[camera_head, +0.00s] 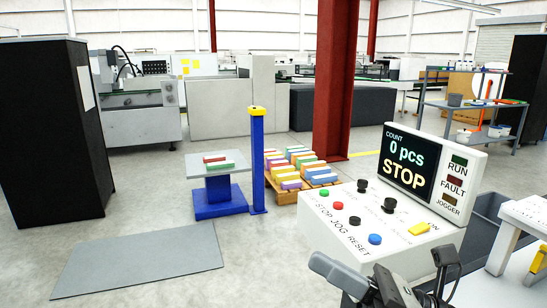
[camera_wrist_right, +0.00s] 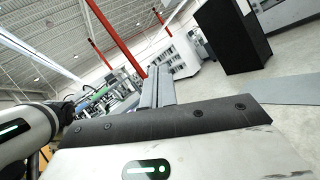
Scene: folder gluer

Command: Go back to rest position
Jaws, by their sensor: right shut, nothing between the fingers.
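My right gripper (camera_head: 328,268) is low in the head view, in front of the control panel's lower edge. Its dark grey fingers point up and to the left. In the right wrist view its fingers (camera_wrist_right: 158,84) are together, with nothing between them. The control panel (camera_head: 350,222) is a white sloped box with green, red, black and blue buttons, black knobs and a yellow switch. Its display (camera_head: 408,161) reads "0 pcs" and "STOP". I cannot tell whether the gripper touches the panel. My left gripper is not in view.
A blue post (camera_head: 257,165) and a small table (camera_head: 218,165) with colored boxes stand mid-floor. Pallets of boxes (camera_head: 285,198) sit by a red column (camera_head: 335,85). A black cabinet (camera_head: 50,130) is at left. The floor around the grey mat (camera_head: 140,262) is clear.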

